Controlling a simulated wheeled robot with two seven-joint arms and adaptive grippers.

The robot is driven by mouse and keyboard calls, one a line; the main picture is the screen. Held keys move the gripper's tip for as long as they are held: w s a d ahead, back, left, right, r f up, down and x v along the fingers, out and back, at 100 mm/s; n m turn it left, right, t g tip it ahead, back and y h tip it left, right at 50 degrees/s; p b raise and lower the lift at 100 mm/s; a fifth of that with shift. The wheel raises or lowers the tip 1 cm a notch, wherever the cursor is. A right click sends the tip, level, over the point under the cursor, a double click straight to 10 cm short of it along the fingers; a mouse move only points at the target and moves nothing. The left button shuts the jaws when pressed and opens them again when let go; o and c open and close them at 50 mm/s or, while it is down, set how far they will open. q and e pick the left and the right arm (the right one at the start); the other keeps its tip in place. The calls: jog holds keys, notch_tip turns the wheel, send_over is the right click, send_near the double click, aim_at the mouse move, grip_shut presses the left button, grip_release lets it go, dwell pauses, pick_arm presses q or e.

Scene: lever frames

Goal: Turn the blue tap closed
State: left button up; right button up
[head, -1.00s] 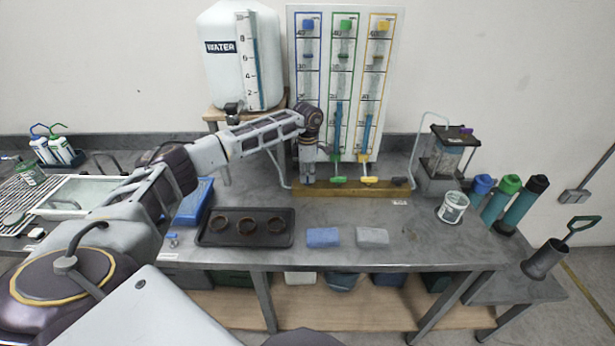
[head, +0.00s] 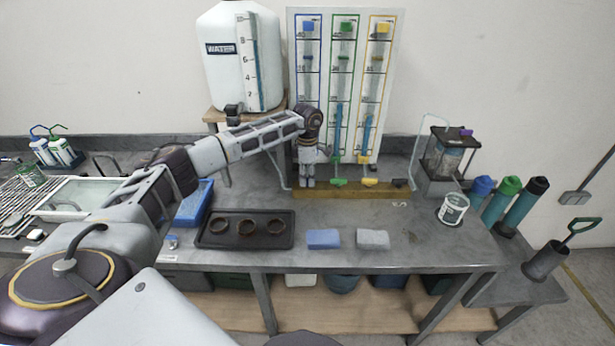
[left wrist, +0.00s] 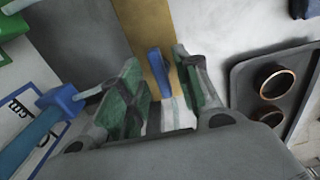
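The blue tap (left wrist: 160,73) shows in the left wrist view as a blue lever over the wooden base strip, lying roughly along the strip. My left gripper (left wrist: 160,88) is open, with one green-padded finger on each side of the lever. Narrow gaps show beside the lever, so I see no grip on it. In the head view my left gripper (head: 308,183) points down at the left end of the wooden base (head: 350,191) and hides the blue tap. My right gripper is not in view.
A green tap (head: 339,182) and a yellow tap (head: 369,182) sit to the right on the same base. The gauge board (head: 342,90) stands behind. A dark tray (head: 215,240) with rings and two sponges (head: 323,238) lie in front.

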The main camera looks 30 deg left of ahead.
pick_arm(q)
notch_tip(320, 180, up, 12)
dwell(0.9)
dwell(0.7)
